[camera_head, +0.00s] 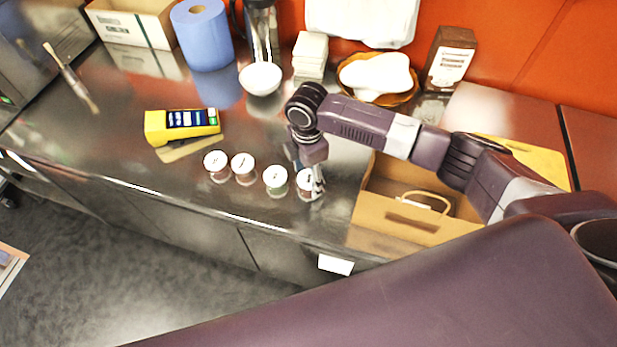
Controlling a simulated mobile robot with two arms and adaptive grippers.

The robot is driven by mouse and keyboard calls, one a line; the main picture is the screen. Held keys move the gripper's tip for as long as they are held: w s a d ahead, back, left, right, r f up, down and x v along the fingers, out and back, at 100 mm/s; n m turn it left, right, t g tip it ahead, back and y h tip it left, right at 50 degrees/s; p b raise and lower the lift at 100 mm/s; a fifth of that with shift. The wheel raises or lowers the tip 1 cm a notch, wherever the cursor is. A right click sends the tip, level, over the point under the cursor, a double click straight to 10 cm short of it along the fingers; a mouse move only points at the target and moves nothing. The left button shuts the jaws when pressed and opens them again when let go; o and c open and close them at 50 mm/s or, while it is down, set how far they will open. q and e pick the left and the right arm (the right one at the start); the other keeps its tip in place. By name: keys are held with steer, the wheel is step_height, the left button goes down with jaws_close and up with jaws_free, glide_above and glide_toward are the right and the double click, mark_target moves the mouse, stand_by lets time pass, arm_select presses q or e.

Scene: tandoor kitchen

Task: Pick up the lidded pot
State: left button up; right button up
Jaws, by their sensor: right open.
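Several small lidded pots stand in a row near the counter's front edge, each with a white lid. They are the leftmost pot (216,168), a second pot (243,170), a third pot (276,183) and the rightmost pot (306,187). My right gripper (316,181) points down at the rightmost pot, with its fingers open. The gripper partly covers this pot, and I cannot tell whether the fingers touch it. My left gripper is not in view.
A yellow device (181,126) lies left of the pots. A cardboard box with a paper bag (410,218) stands right of my gripper. A white bowl (261,79), a blue roll (203,38) and stacked white containers (310,52) stand behind. The left counter is mostly clear.

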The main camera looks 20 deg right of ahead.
steer(key=c, duration=1.2)
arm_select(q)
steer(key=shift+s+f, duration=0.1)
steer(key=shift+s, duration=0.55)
arm_select(e)
steer(key=shift+r, duration=0.1)
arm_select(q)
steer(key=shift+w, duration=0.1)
arm_select(e)
steer(key=shift+r, duration=0.1)
